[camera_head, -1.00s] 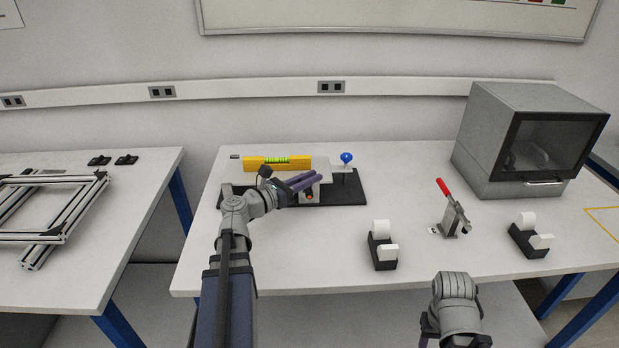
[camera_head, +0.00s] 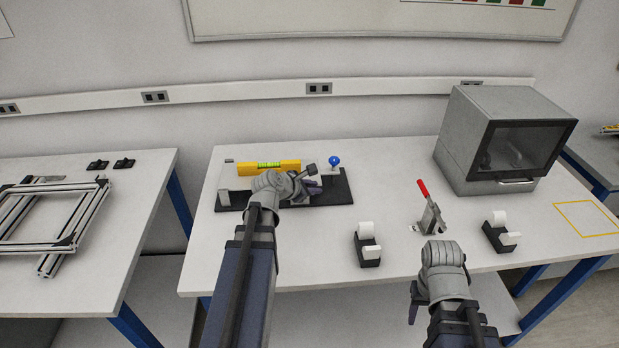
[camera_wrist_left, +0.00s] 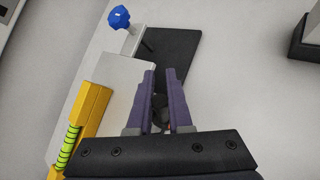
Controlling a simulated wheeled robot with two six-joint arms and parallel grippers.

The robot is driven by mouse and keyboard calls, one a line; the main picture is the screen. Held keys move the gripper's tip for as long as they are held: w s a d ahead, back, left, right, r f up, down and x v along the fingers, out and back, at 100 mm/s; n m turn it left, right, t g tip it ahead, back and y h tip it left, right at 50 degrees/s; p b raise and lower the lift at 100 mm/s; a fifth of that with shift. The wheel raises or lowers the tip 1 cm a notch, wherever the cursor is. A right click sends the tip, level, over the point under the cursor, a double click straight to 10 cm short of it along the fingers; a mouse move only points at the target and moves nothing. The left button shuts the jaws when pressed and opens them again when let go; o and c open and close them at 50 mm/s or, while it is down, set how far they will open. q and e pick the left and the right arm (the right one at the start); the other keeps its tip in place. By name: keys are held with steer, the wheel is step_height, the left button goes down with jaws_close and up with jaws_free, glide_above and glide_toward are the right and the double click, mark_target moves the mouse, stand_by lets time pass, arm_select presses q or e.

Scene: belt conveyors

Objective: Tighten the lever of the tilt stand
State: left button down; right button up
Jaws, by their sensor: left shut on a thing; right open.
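The tilt stand has a long black base (camera_head: 340,190) that also shows in the left wrist view (camera_wrist_left: 180,50). A pale tilting plate (camera_wrist_left: 103,78) carries a yellow spirit level (camera_head: 270,167) with a green vial. A blue ball knob (camera_head: 334,160) stands at its right end. My left gripper (camera_head: 312,187) is at the front side of the stand. In the left wrist view its purple fingers (camera_wrist_left: 163,80) are shut on a small dark part low between them, seemingly the lever, mostly hidden. My right gripper (camera_head: 414,300) is open, low at the table's front edge, away from the stand.
Two black tape dispensers (camera_head: 368,247) (camera_head: 500,233) and a red-handled toggle clamp (camera_head: 430,212) stand on the table's right half. A grey box with a dark window (camera_head: 500,140) is at the back right. An aluminium frame (camera_head: 45,222) lies on the left table.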

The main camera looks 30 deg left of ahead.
arm_select(q)
steer(key=shift+w+d+f+m+g+y+p, duration=0.25)
steer(key=shift+d+m+g+y+p, duration=0.15)
steer(key=shift+g+y, duration=0.15)
steer(key=shift+w+d+f+m+g+y, duration=0.15)
steer(key=shift+f+m+g+y, duration=0.25)
steer(key=shift+f+g+y, duration=0.45)
steer(key=shift+d+f+m+g+y, duration=0.15)
steer(key=shift+f+m+g+y, duration=0.3)
steer(key=shift+y, duration=0.45)
steer(key=shift+f+m+g+y+b, duration=0.35)
steer(key=shift+f+g+y+b, duration=0.2)
steer(key=shift+y, duration=0.45)
steer(key=c, duration=0.8)
jaws_free()
steer(key=shift+c, duration=0.2)
